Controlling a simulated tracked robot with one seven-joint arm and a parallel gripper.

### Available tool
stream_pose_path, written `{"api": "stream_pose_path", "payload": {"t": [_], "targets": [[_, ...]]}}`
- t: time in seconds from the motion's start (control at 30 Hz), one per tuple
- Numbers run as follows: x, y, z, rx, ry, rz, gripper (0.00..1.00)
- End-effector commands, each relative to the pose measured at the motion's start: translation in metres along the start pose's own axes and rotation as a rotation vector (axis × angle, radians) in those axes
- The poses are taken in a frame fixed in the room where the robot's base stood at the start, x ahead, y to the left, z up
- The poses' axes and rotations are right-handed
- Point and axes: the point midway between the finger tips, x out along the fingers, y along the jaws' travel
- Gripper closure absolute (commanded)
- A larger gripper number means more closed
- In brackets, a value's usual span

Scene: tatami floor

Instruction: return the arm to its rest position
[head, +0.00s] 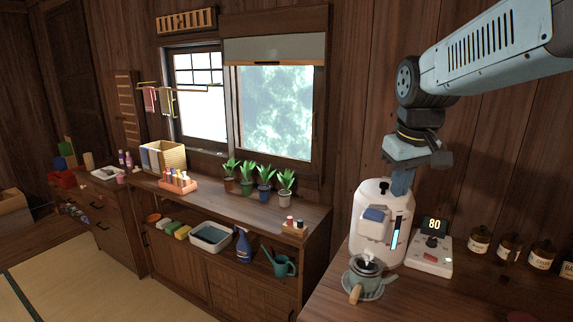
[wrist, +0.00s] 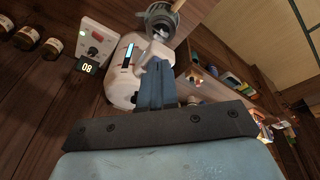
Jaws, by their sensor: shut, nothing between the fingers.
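My light blue arm (head: 490,50) reaches in from the upper right in the head view and bends down at a dark joint. My gripper (head: 402,192) points down, shut and empty, just above or in front of the white water dispenser (head: 371,222); I cannot tell whether they touch. In the wrist view my gripper (wrist: 158,66) shows as two blue fingers pressed together. The dispenser (wrist: 122,88) lies behind them there.
A control box (head: 430,256) reading 80 and several brown jars (head: 510,247) stand to the right. A shelf unit (head: 245,207) with potted plants stands under the window. Tatami floor (head: 60,270) is clear at lower left.

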Motion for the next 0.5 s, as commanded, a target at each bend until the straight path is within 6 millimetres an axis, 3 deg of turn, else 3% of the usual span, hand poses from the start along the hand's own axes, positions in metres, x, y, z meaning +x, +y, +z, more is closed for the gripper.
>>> {"api": "stream_pose_path", "payload": {"t": [0.3,0.5], "targets": [[-0.014,-0.016,0.069,0.162,0.155,0.022,1.00],[-0.013,-0.022,0.098,0.239,0.225,0.018,1.00]]}}
